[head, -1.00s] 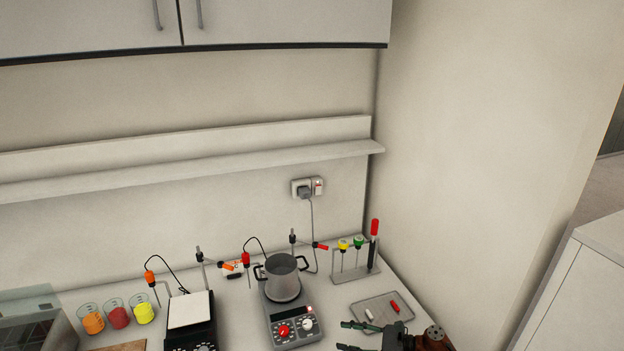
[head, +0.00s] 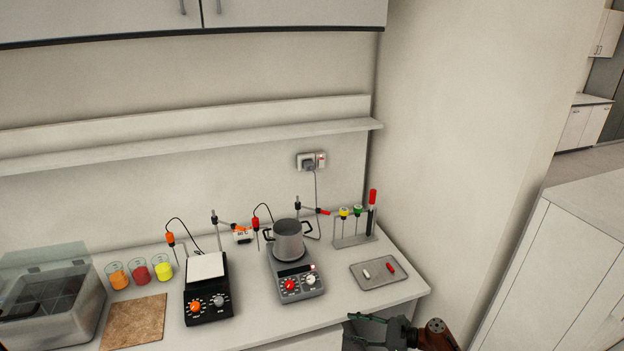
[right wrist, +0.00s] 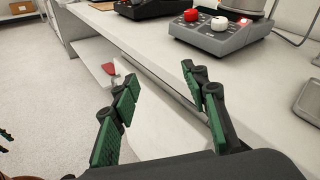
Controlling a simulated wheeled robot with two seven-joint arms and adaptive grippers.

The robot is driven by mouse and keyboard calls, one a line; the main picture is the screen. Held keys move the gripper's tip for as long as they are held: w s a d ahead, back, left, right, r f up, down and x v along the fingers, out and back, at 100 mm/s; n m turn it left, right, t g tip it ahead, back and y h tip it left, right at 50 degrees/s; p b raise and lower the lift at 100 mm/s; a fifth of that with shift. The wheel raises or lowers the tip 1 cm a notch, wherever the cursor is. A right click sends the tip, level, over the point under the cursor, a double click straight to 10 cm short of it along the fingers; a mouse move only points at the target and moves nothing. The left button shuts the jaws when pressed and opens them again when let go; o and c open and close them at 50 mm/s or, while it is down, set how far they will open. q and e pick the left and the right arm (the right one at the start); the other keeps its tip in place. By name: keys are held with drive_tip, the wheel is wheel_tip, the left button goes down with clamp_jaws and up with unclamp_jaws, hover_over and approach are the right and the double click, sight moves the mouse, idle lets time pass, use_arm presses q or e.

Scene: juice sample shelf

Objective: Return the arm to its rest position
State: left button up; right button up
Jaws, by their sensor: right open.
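My right gripper (head: 368,330) is at the bottom of the head view, in front of the counter's front edge and below the tray. In the right wrist view its two green-padded fingers (right wrist: 158,98) stand wide apart with nothing between them. The counter edge runs behind the fingers there.
The counter (head: 345,304) holds a tray (head: 366,284) with a white and a red piece, a hot plate (head: 297,285) with a pot (head: 288,240), a black stirrer (head: 208,300), a rack (head: 355,241) and several juice beakers (head: 140,275). Floor (right wrist: 50,100) is clear at left.

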drive_tip(key=s+d+f+n+h, duration=0.1)
drive_tip(key=s+d+f+h, duration=0.25)
drive_tip(key=f, duration=0.75)
drive_tip(key=s+d+f+n+h, duration=0.15)
drive_tip(key=s+d+f, duration=0.3)
drive_tip(key=f, duration=0.65)
drive_tip(key=s+d+f+h, duration=0.3)
drive_tip(key=s+d+f, duration=0.15)
drive_tip(key=f, duration=0.65)
drive_tip(key=s+d+f+n+g+h, duration=0.1)
drive_tip(key=s+d+f+n+h, duration=0.1)
drive_tip(key=s+d+f, duration=0.4)
drive_tip(key=s+d+f+n+h, duration=0.2)
drive_tip(key=s+f+n, duration=0.1)
drive_tip(key=s+f, duration=0.7)
drive_tip(key=s+f+n+g+h, duration=0.1)
drive_tip(key=s+f+n, duration=0.2)
drive_tip(key=s, duration=0.9)
drive_tip(key=s+f+n+g+h, duration=0.1)
drive_tip(key=s+f+n, duration=0.2)
drive_tip(key=s, duration=0.9)
drive_tip(key=s+f+n+g+h, duration=0.1)
drive_tip(key=s+f+n, duration=0.2)
drive_tip(key=s, duration=1)
drive_tip(key=n, duration=0.3)
drive_tip(key=shift+a+f+n+g, duration=0.2)
drive_tip(key=shift+f+n+g, duration=0.05)
drive_tip(key=shift+n+g, duration=0.1)
